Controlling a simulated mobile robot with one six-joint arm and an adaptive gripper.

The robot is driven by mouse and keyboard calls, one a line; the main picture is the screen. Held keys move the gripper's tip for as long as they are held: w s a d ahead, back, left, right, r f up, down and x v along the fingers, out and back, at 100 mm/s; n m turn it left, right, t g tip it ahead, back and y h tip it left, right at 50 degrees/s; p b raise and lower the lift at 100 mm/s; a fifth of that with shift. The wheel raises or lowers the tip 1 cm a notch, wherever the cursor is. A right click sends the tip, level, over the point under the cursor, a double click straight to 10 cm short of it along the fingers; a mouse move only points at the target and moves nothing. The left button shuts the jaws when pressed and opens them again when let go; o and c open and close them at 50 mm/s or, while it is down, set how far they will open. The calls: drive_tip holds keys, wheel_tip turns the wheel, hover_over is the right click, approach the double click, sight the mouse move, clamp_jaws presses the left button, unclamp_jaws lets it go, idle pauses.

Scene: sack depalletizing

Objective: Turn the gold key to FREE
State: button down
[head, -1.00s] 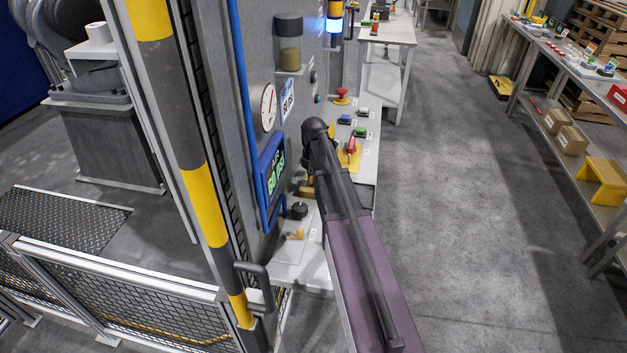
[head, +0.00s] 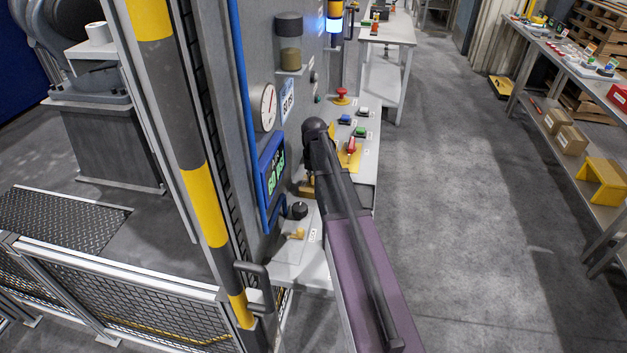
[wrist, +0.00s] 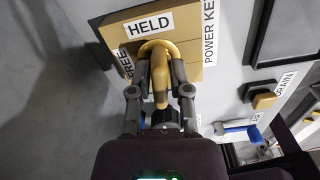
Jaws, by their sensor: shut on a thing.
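The gold key (wrist: 160,78) stands out from a round gold collar on a tan plate (wrist: 185,22) in the wrist view. The plate reads HELD above the key and FREE to its left; a POWER KEY label is at the right. The key's grip looks roughly upright in the picture, in line with HELD rather than FREE. My gripper (wrist: 161,92) is shut on the key, one dark finger on each side. In the head view my arm hides the gripper and key; a small tan part (head: 306,190) shows beside the arm.
A black knob (head: 299,210) and a small yellow handle (head: 298,234) sit on the ledge near my arm. Beyond are a red lever (head: 351,146), coloured buttons and a red mushroom button (head: 341,92). A blue-framed display (head: 272,170) is on the wall panel.

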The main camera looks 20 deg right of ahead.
idle(0.4)
drive_tip(key=shift+n, duration=0.9)
drive_tip(key=shift+m, duration=0.8)
drive_tip(key=shift+c, duration=2.4)
unclamp_jaws()
